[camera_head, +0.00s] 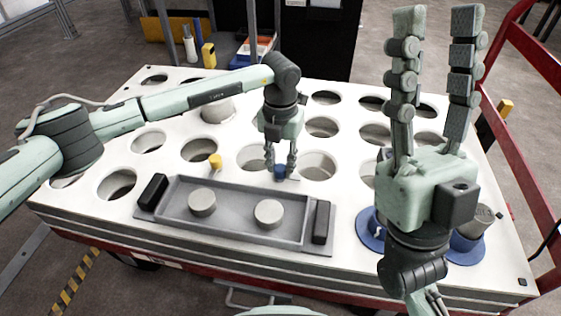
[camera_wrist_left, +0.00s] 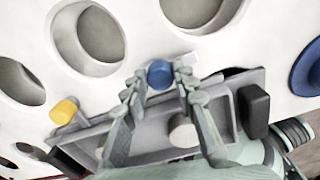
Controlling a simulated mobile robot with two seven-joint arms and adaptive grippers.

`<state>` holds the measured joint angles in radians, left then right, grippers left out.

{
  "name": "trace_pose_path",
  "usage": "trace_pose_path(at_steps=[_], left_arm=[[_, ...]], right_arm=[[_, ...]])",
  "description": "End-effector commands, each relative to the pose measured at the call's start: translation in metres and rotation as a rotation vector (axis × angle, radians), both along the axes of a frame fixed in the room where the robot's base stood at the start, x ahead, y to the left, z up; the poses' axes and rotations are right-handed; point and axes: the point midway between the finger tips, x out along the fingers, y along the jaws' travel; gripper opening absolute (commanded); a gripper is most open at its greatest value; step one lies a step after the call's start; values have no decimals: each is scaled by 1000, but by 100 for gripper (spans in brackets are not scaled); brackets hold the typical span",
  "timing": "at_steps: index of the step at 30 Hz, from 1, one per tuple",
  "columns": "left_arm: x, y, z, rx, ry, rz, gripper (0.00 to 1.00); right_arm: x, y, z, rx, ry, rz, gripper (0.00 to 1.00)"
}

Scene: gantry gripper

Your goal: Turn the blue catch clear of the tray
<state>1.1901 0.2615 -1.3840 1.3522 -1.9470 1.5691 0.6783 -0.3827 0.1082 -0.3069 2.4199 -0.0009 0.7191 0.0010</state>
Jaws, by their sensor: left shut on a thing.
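The blue catch (camera_head: 280,173) stands at the far edge of the grey tray (camera_head: 235,229). My left gripper (camera_head: 281,166) reaches down on it from above, fingers closed at its sides. In the left wrist view the blue catch (camera_wrist_left: 160,74) shows between the two fingertips (camera_wrist_left: 162,82), with a pale piece beside it. The tray has black end handles and holds two grey cylinders (camera_head: 202,202) (camera_head: 268,213). A yellow catch (camera_head: 215,161) stands at its far edge further left. My right gripper (camera_head: 437,22) is raised at the right, fingers pointing up, apart and empty.
The tray lies on a white table top (camera_head: 110,227) with many round holes. Blue rings, one holding a grey cylinder (camera_head: 475,222), lie at the right, partly hidden by my right arm. A red rail (camera_head: 520,160) stands beyond the right edge.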

Motion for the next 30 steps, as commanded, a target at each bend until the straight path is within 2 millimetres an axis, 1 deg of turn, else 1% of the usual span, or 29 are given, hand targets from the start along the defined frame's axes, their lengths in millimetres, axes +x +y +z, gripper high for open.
trace_pose_path(at_steps=[9,10,14,24,26,29,30], left_arm=[[0,0,0,0,1,2,0],[0,0,0,0,1,2,31],[0,0,0,0,0,2,47],[0,0,3,0,-1,1,48],[1,0,8,-1,-2,1,48],[1,0,22,-1,-3,0,48],[1,0,30,-1,-4,-1,48]], right_arm=[[0,0,0,0,1,1,40],[0,0,0,0,1,1,40],[0,0,0,0,0,1,40],[-2,-1,1,-1,-7,0,40],[-1,0,1,-1,-6,0,40],[-1,0,1,-1,-5,0,40],[-1,0,1,-1,-5,0,40]])
